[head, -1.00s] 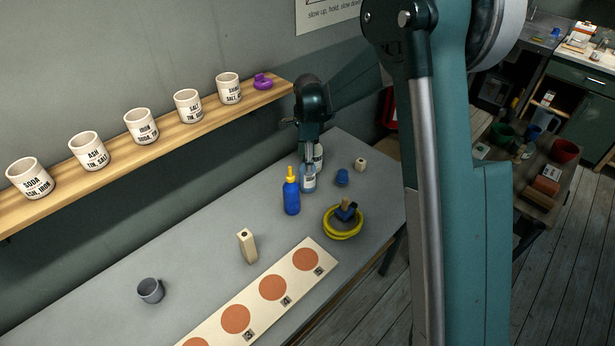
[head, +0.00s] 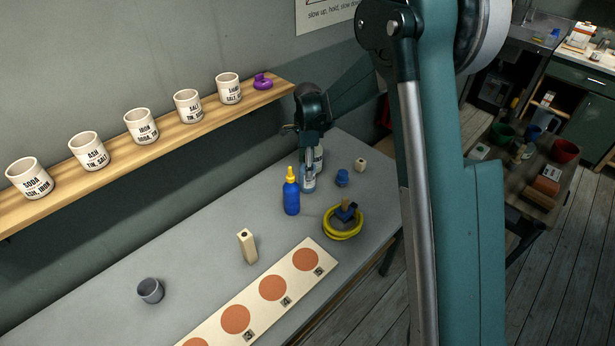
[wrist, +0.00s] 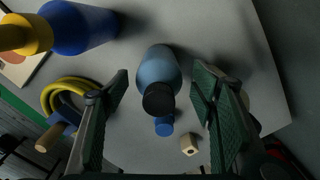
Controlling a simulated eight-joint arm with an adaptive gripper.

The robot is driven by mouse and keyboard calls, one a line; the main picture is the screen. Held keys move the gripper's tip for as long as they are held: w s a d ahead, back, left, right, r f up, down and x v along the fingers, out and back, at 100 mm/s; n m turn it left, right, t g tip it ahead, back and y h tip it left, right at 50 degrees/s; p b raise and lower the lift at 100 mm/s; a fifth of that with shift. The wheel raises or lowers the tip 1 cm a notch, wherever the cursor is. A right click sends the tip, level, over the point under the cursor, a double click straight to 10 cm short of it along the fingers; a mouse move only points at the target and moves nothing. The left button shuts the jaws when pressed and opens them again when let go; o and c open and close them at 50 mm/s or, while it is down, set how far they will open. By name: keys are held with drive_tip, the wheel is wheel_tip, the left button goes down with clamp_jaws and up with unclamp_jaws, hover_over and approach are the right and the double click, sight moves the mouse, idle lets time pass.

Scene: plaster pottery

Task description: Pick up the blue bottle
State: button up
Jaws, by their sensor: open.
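Two bottles are blue. A deep blue bottle with a yellow cap (head: 291,197) stands upright on the grey table; in the wrist view it is at the upper left (wrist: 82,27), outside my fingers. A paler blue bottle with a dark cap (wrist: 158,67) stands just behind it, partly hidden by my gripper in the head view (head: 308,184). My gripper (wrist: 160,85) is open, pointing down, with one finger on each side of the paler bottle in the wrist view. I cannot tell whether either finger touches it. In the head view my gripper (head: 309,160) is over that bottle.
Near the bottles are a small blue object (head: 342,178), a pale block with a hole (head: 360,165), and a yellow coil (head: 343,231) around a blue, wooden-handled item. A tall pale block (head: 247,246), a grey cup (head: 150,291) and a board with orange discs (head: 235,318) lie nearer.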

drive_tip(key=shift+f, duration=2.55)
drive_tip(key=shift+c, duration=0.3)
drive_tip(key=c, duration=1.1)
drive_tip(key=shift+r, duration=0.1)
drive_tip(key=shift+c, duration=0.2)
drive_tip(key=shift+r, duration=4.95)
